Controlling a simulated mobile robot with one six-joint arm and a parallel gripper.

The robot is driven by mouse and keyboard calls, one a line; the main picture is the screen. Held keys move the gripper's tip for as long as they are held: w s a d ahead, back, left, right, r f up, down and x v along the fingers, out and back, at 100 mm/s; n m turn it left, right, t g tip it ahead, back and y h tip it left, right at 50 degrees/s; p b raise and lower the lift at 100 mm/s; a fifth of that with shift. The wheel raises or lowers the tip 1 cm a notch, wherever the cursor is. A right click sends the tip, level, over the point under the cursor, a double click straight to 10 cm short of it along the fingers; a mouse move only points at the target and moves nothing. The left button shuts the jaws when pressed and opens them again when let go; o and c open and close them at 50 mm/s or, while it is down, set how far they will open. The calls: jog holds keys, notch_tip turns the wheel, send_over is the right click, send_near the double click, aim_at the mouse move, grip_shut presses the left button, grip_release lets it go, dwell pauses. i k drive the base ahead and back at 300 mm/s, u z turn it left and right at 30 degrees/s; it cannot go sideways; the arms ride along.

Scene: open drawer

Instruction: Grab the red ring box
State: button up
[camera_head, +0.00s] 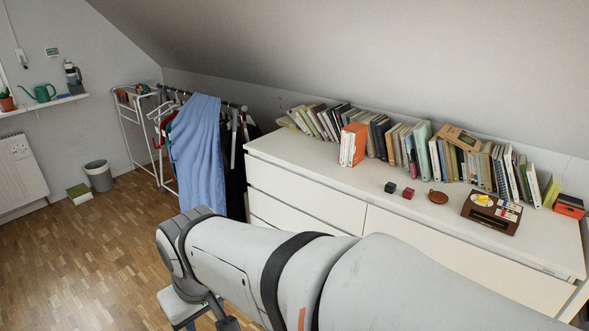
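A small dark red box (408,193), which looks like the red ring box, sits on top of the white dresser (310,158). It stands just right of a small black box (390,187), with a narrow gap between them. It is too small in view to tell whether its lid is open. My grey arm fills the bottom of the view in front of the dresser, and my gripper is out of sight. Nothing covers the red box. My arm hides part of the dresser's drawer fronts.
A round brown object (438,197) and a brown radio-like box (491,212) stand right of the red box. A long row of books (445,155) lines the back. The dresser top's front strip is clear. A clothes rack with blue cloth (197,150) stands left.

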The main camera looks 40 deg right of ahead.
aim_at(407, 193)
jog(key=z, duration=2.2)
